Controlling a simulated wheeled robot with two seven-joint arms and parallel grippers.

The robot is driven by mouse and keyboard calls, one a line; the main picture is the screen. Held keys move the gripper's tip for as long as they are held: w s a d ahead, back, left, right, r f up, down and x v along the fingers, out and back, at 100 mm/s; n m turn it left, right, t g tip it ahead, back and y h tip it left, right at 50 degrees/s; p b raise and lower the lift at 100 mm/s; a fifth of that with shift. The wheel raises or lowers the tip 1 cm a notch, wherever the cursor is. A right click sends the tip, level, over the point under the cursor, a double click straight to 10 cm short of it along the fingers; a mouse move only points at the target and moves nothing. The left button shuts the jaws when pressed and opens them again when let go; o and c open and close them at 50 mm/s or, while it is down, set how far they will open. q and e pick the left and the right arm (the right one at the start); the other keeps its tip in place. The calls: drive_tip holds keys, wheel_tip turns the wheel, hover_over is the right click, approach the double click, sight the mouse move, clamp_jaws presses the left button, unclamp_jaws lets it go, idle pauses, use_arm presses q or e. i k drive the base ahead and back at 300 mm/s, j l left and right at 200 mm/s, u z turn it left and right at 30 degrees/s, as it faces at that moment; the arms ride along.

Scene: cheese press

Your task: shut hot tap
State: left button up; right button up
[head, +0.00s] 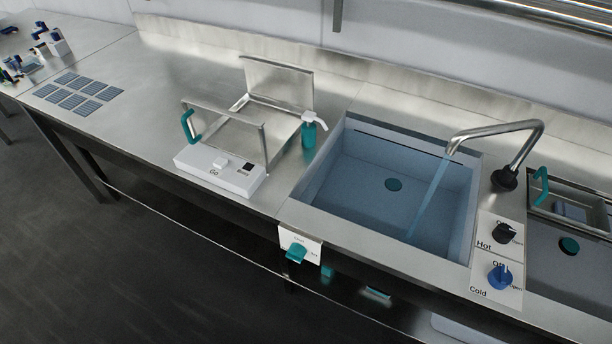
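The hot tap knob (504,233) is black and sits on a white panel marked Hot, right of the sink. The blue cold tap knob (499,276) is just below it in the picture, marked Cold. The curved metal spout (496,131) stands behind the knobs. A stream of water (428,200) runs from it into the sink (340,217). I cannot tell from the knobs' angles exactly how far each is turned. Neither of my grippers is in view.
A white device (222,172) with a Go button and raised metal frame stands left of the sink. A teal pump bottle (309,133) is beside it. The counter's left part (150,95) has free room.

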sight(503, 233)
drive_tip(key=z, duration=1.6)
